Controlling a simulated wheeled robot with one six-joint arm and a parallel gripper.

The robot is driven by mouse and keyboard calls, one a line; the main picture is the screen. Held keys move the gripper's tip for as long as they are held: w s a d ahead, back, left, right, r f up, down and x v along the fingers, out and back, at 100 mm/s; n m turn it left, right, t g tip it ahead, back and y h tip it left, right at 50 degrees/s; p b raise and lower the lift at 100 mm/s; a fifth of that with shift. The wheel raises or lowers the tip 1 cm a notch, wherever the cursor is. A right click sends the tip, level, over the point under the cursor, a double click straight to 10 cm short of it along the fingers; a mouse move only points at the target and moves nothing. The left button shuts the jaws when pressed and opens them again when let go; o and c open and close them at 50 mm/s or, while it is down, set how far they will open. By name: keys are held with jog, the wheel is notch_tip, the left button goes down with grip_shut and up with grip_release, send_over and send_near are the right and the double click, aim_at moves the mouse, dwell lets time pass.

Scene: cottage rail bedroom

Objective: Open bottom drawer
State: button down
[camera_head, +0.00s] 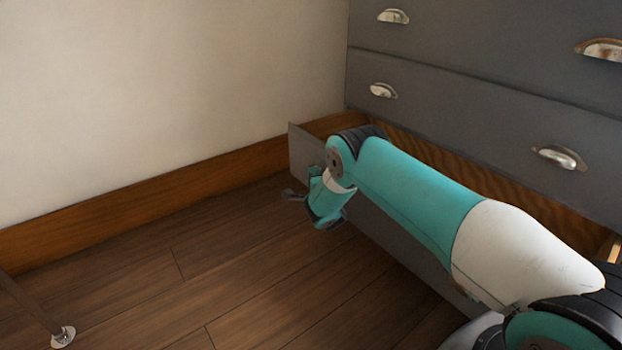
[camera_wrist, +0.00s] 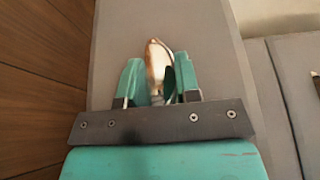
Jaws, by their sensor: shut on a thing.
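The grey bottom drawer (camera_head: 302,148) stands pulled out from the dresser, and its wooden inside shows behind the front. My gripper (camera_wrist: 159,76) is shut on the drawer's metal cup handle (camera_wrist: 155,56), which sits between the two teal fingers in the wrist view. The grey drawer front (camera_wrist: 115,45) fills the middle of that view. In the head view my arm reaches across the drawer and hides much of its front. The handle and the fingertips' contact are hidden there.
The dresser's upper drawers (camera_head: 480,95) are shut and carry metal cup handles. A pale wall with a wooden baseboard (camera_head: 150,192) runs close by the drawer's left end. The wooden floor (camera_head: 230,260) in front is clear, except for a metal leg (camera_head: 62,335) at lower left.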

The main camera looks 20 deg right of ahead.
jog(key=c, duration=1.1)
grip_release()
jog(key=shift+s+d+f, duration=0.3)
jog(key=shift+f, duration=0.25)
jog(key=shift+o, duration=0.7)
jog(key=shift+w+r, duration=0.1)
jog(key=shift+r, duration=0.1)
jog(key=shift+a+r, duration=0.1)
jog(key=s+a+p, duration=0.2)
jog(key=s+p, duration=1.5)
jog(key=p, duration=0.4)
jog(key=shift+a, duration=0.3)
jog(key=shift+s, duration=0.1)
